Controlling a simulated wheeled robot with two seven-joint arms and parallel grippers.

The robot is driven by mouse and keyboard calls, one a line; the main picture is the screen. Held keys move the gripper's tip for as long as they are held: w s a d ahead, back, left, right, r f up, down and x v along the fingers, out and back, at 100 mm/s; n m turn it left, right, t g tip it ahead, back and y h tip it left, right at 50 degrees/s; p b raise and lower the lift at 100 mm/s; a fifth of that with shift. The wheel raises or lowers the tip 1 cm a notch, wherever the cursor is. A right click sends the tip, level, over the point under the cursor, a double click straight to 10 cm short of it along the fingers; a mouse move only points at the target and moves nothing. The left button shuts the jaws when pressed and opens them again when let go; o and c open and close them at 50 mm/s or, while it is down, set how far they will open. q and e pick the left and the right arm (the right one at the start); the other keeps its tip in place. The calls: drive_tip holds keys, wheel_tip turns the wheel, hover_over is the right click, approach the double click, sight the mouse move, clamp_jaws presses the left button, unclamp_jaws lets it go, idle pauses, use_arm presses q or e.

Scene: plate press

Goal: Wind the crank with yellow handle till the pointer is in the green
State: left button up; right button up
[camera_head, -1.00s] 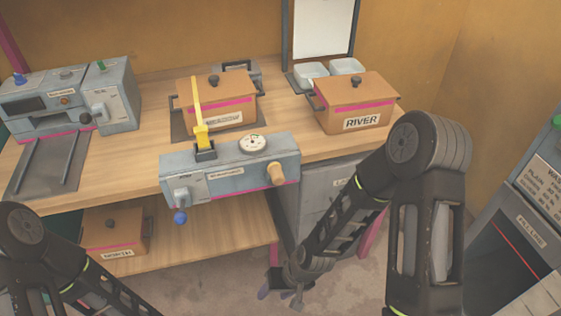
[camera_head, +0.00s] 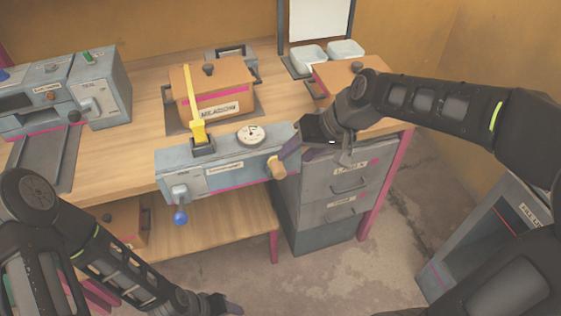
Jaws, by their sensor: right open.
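A grey-blue press unit (camera_head: 226,182) sits at the bench's front edge. A long yellow arm (camera_head: 196,110) stands up from its top left. A round white dial (camera_head: 250,134) is on its top; its pointer and any green zone are too small to read. A tan, stubby handle (camera_head: 277,169) sticks out of the front right, and a blue ball knob (camera_head: 180,217) hangs at the front left. My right gripper (camera_head: 290,155) is open, its fingertips close beside the tan handle; I cannot tell whether they touch. My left gripper (camera_head: 218,303) is low at the bottom edge, its jaws unclear.
An orange box labelled MEADOW (camera_head: 215,88) stands behind the unit. Another orange box (camera_head: 333,75) is partly hidden by my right arm. A grey machine (camera_head: 98,92) is at the left. Grey drawers (camera_head: 335,195) stand below the bench's right part.

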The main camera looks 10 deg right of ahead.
sight(281, 166)
drive_tip(key=x, duration=0.8)
drive_tip(key=shift+w+a, duration=0.1)
drive_tip(key=shift+a, duration=0.05)
clamp_jaws()
idle(0.5)
idle(0.9)
